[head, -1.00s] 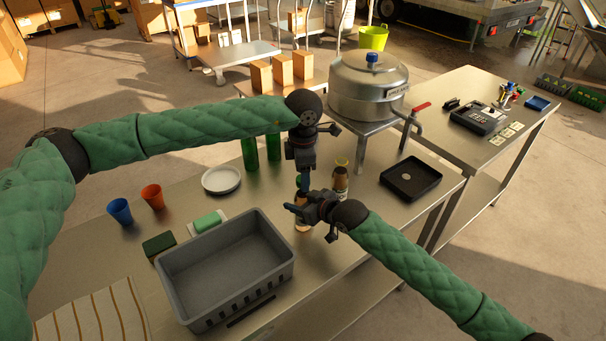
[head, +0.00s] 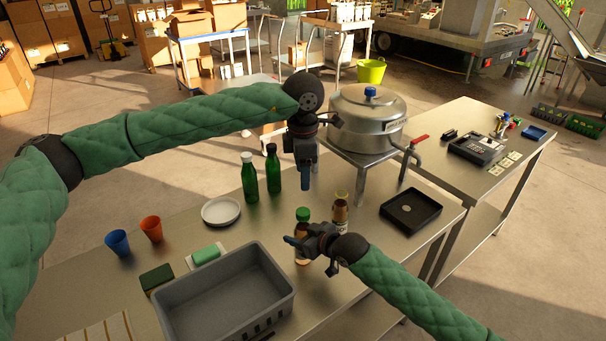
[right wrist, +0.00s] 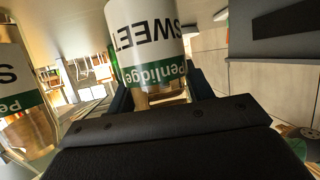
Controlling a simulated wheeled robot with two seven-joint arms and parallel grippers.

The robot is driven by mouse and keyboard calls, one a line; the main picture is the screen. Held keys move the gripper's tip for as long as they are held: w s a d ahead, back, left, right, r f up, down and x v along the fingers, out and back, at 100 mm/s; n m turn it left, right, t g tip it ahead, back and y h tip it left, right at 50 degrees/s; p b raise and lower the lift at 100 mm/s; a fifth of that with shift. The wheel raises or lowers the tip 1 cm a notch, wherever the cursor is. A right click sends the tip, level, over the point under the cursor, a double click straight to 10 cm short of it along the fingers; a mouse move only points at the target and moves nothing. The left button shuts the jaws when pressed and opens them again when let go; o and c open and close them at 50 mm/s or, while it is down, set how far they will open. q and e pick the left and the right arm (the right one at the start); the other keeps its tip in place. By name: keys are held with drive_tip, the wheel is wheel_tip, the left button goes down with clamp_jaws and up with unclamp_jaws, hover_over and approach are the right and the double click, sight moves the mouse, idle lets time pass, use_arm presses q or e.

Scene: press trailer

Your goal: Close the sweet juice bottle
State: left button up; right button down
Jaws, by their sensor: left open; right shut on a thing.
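The sweet juice bottle (head: 302,229) stands upright on the steel table with a green cap (head: 303,214) on its top. I cannot tell how tight the cap is. In the right wrist view the bottle (right wrist: 148,45) shows a white and green label reading "SWEET". My right gripper (head: 292,241) is shut on the bottle's body. My left gripper (head: 306,186) is open and empty, pointing down above the cap and apart from it.
A second brown bottle (head: 341,212) stands close to the right. Two green bottles (head: 274,174) and a white plate (head: 221,212) are behind left. A grey crate (head: 283,303) is at the front. A black tray (head: 425,208) lies right, near the steel pot (head: 367,120).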

drive_tip(key=c, duration=0.5)
unclamp_jaws()
drive_tip(key=shift+s+d+b, duration=0.3)
drive_tip(key=shift+d+b, duration=0.05)
drive_tip(key=b+v, duration=0.2)
drive_tip(key=v, duration=0.4)
drive_tip(key=shift+s+d+r+b, duration=0.2)
drive_tip(key=shift+d+r+b, duration=0.05)
drive_tip(key=shift+r+b, duration=0.05)
